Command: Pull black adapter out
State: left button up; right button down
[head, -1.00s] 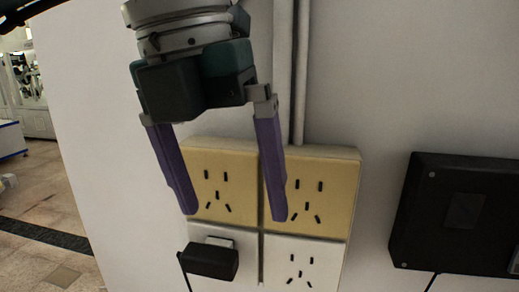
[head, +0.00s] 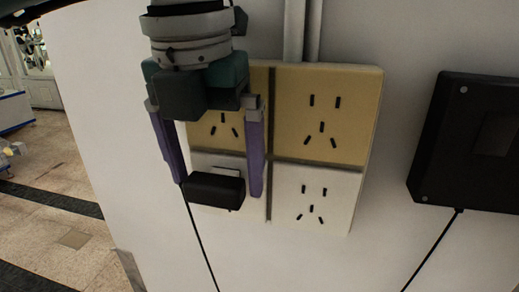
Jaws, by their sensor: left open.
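The black adapter (head: 215,190) sits at the lower left socket of a four-part wall outlet panel (head: 345,200), with its cord hanging down the wall. My left gripper (head: 219,188) is open, with its two purple fingers pointing down. One finger is on the left of the adapter and the other on its right, with a small gap on the right side. On the left I cannot tell whether the finger touches it. The fingers partly cover the upper left yellow socket. My right gripper is not in view.
A black box (head: 465,140) is mounted on the wall at the right, with a cord (head: 432,250) hanging from it. Two pale conduits (head: 303,30) run up from the panel. The white wall ends at the left, where a tiled floor (head: 50,225) shows.

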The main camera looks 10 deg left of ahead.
pick_arm(q)
jog(key=c, duration=1.4)
jog(key=shift+s, duration=0.1)
jog(key=shift+c, duration=0.2)
jog(key=shift+s, duration=0.35)
jog(key=shift+s, duration=0.3)
jog(key=shift+s, duration=0.55)
jog(key=shift+s+a, duration=0.1)
jog(key=shift+s, duration=1.65)
